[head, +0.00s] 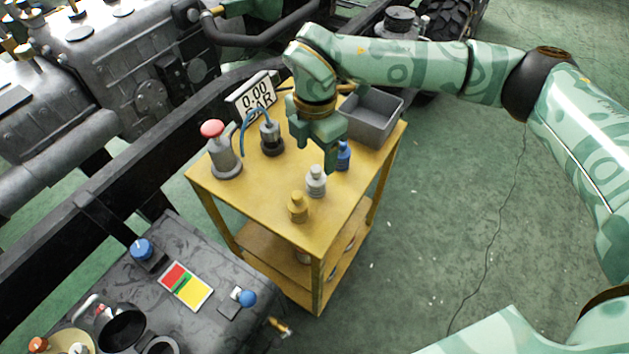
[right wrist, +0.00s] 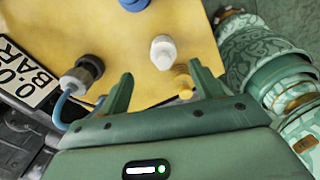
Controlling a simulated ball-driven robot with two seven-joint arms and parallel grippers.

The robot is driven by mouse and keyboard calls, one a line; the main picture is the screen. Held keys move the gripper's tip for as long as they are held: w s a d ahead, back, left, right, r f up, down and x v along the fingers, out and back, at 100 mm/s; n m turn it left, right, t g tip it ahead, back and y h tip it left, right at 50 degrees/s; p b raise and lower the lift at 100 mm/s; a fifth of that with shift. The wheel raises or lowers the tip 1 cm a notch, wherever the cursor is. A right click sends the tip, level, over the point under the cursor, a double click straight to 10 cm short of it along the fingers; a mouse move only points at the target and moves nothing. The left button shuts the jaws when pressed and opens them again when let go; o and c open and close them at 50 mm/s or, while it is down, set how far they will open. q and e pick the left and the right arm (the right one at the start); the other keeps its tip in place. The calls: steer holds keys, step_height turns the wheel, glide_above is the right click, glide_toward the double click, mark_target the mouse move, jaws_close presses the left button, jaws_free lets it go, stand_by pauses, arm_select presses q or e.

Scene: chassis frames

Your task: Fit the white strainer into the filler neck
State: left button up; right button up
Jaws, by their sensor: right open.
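The white strainer (head: 316,182) stands upright on the yellow cart top, between a yellow one (head: 298,207) and a blue one (head: 343,156). My right gripper (head: 316,160) is open and empty, pointing down just behind the white strainer. In the right wrist view, the white strainer (right wrist: 163,52) lies ahead of the gap between the open fingers (right wrist: 160,86), apart from them. A dark open round neck (head: 122,326), apparently the filler neck, is on the black tank at lower left. A second dark ring beside it is cut by the frame edge. My left gripper is out of view.
The cart (head: 250,195) also carries a red-topped grey device (head: 225,150), a hosed fitting (head: 271,137), a gauge sign (head: 256,97) and a grey bin (head: 370,118). The tank (head: 205,240) has blue knobs and a coloured card (head: 186,286). Clear floor lies right of the cart.

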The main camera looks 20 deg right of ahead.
mark_target(317, 168)
step_height(317, 168, down, 2)
steer(key=shift+s+f+b, duration=0.1)
steer(key=shift+f+b, duration=0.1)
steer(key=shift+b, duration=0.15)
step_height(317, 168, down, 5)
steer(key=b, duration=0.3)
steer(key=shift+s+d, duration=0.1)
steer(key=shift+s, duration=0.05)
steer(key=shift+r, duration=0.2)
steer(key=shift+c, duration=0.9)
steer(key=c, duration=0.9)
